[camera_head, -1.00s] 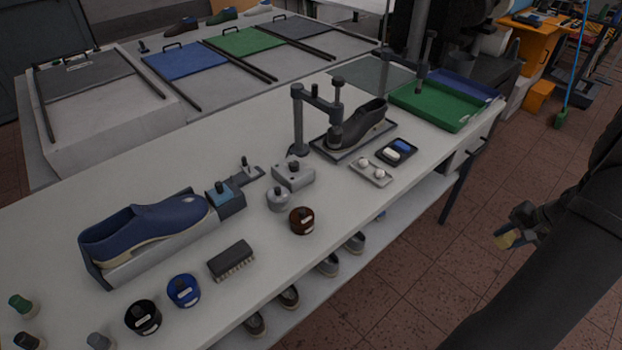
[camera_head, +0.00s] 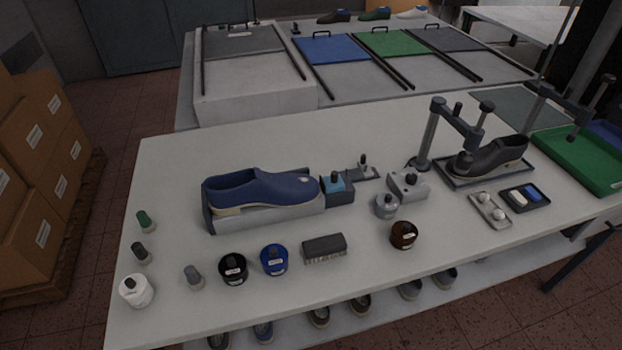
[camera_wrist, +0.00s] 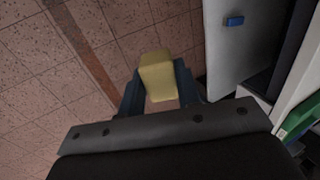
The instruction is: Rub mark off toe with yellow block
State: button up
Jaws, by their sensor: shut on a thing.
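My gripper (camera_wrist: 158,90) is shut on a yellow block (camera_wrist: 157,72) in the wrist view, with the block between its two dark fingers. Below the block I see brick-coloured floor, so it is held clear of the table. In the head view a blue shoe (camera_head: 260,190) lies in a grey cradle (camera_head: 270,216) on the white table, its toe pointing right. A dark shoe (camera_head: 490,157) sits on a tray under a clamp post farther right. My gripper and the block are not in the head view now.
On the white table (camera_head: 160,190) stand a brush (camera_head: 324,248), a blue tin (camera_head: 274,260), a black tin (camera_head: 233,268) and a brown tin (camera_head: 403,235). A clamp post (camera_head: 428,138) rises by the dark shoe. A green tray (camera_head: 580,160) lies far right. The table's back left is clear.

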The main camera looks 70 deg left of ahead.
dwell(0.4)
jog(key=s+a+r+n+g+h, duration=0.1)
jog(key=s+a+r+n, duration=0.4)
jog(key=a, duration=0.9)
jog(key=s+a+r+n+g, duration=0.1)
jog(key=s+a+r+n, duration=0.25)
jog(key=s+a, duration=0.75)
jog(key=s+a+r+n+g+h, duration=0.1)
jog(key=s+a+r+n+g, duration=0.25)
jog(key=a, duration=1.45)
jog(key=n+t+h, duration=0.1)
jog(key=n+h, duration=0.1)
jog(key=n, duration=0.5)
send_near(297, 179)
jog(key=shift+x, duration=2.25)
jog(key=shift+x, duration=1.1)
